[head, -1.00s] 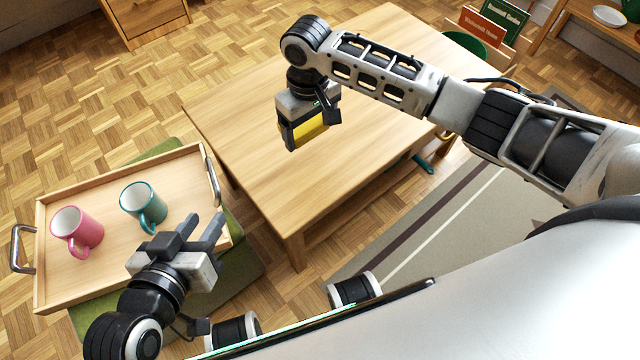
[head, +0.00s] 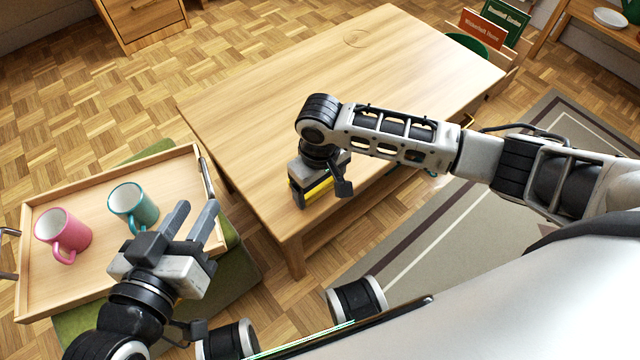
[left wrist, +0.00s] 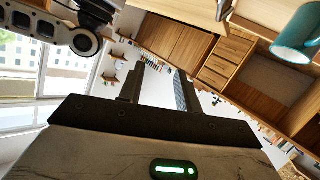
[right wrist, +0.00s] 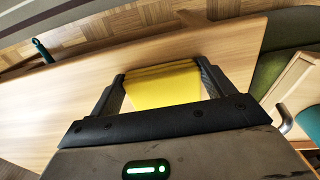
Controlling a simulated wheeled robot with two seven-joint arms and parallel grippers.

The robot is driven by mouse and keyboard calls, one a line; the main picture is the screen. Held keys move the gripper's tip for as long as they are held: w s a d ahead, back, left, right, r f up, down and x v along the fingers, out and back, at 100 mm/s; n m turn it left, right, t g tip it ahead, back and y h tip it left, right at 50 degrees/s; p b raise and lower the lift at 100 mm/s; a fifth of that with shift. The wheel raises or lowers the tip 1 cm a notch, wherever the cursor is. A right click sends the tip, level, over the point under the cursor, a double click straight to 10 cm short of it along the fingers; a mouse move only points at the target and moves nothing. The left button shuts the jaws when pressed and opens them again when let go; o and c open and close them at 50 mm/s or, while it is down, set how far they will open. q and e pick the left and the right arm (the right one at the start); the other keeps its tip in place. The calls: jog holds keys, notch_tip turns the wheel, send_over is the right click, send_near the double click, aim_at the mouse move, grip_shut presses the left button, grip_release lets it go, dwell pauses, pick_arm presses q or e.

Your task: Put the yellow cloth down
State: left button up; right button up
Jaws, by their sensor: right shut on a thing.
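The yellow cloth (head: 318,189) is folded and sits between the fingers of my right gripper (head: 318,198), over the near part of the wooden table (head: 390,60). In the right wrist view the cloth (right wrist: 162,86) spans the space between both fingers of the gripper (right wrist: 160,85), with the tabletop (right wrist: 50,110) behind it. I cannot tell whether the cloth touches the tabletop. My left gripper (head: 195,222) is open and empty, above the near right part of the wooden tray. Its fingers also show apart in the left wrist view (left wrist: 158,88).
The wooden tray (head: 100,265) at left holds a pink mug (head: 62,238) and a teal mug (head: 133,207), on a green seat (head: 242,270). Signs reading as book covers (head: 482,30) stand beyond the table's far right edge. Most of the tabletop is clear.

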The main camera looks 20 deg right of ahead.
aim_at(320, 186)
jog(key=o, duration=0.8)
jog(key=shift+f, duration=0.1)
notch_tip(320, 186, up, 5)
jog(key=shift+r+p, duration=0.15)
jog(key=shift+p, duration=1.1)
notch_tip(320, 186, up, 7)
jog(key=p, duration=0.3)
jog(key=s+a+f+t+y, duration=0.2)
jog(key=s+a+t+y, duration=0.35)
jog(key=a, duration=0.55)
pick_arm(q)
jog(key=f+g, duration=0.1)
jog(key=a+f+g+y, duration=0.1)
jog(key=f, duration=0.1)
jog(key=shift+a+y, duration=0.15)
jog(key=shift+y, duration=0.15)
pick_arm(e)
jog(key=s+d+r+t, duration=0.1)
jog(key=d, duration=0.1)
jog(key=s+d+r+t, duration=0.1)
jog(key=d+t, duration=0.1)
jog(key=d, duration=0.1)
jog(key=s+d+r+m+t, duration=0.1)
jog(key=d+t, duration=0.1)
jog(key=shift+d, duration=0.3)
